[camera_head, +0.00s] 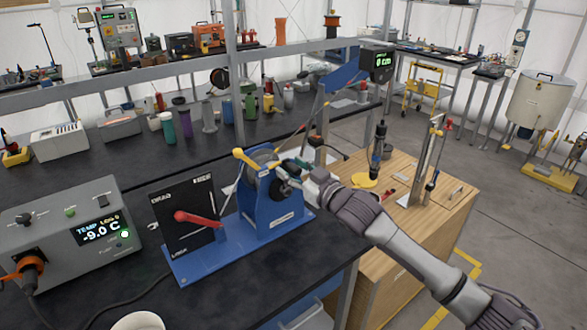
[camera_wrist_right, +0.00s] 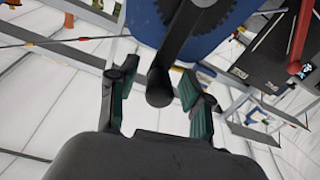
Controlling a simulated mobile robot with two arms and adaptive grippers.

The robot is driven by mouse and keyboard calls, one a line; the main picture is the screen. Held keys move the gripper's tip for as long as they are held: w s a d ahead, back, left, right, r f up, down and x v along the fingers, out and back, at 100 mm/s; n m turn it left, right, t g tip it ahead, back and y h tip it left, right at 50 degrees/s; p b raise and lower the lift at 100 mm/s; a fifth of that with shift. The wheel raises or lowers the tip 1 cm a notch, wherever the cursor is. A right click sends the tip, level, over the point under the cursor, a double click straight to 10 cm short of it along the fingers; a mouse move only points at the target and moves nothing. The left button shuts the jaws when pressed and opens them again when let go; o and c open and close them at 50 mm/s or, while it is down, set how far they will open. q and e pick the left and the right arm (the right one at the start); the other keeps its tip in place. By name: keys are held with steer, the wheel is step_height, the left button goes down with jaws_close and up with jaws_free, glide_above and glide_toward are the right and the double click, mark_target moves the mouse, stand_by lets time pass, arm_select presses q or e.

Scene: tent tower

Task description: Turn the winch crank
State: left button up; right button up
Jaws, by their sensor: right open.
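The blue winch (camera_head: 272,212) stands on a blue base plate on the black bench. Its drum and dark gear face show near the top, partly hidden by my gripper. My right gripper (camera_head: 291,172) is at the winch's right side. In the right wrist view my right gripper (camera_wrist_right: 157,98) is open, with green pads on its fingers. The dark crank handle (camera_wrist_right: 160,82) points toward the palm between the fingers, apparently with gaps on both sides. The crank arm (camera_wrist_right: 181,35) runs up from it across the blue winch body. My left gripper is not in view.
A black panel with a red lever (camera_head: 197,217) stands left of the winch. A grey box reading -9.0 C (camera_head: 65,235) is further left. A display (camera_head: 379,63) reads 0 cm. A wooden cabinet (camera_head: 405,235) stands right of the bench, beneath my right arm.

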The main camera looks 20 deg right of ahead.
jaws_close()
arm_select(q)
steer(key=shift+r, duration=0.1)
arm_select(e)
steer(key=shift+d, duration=0.1)
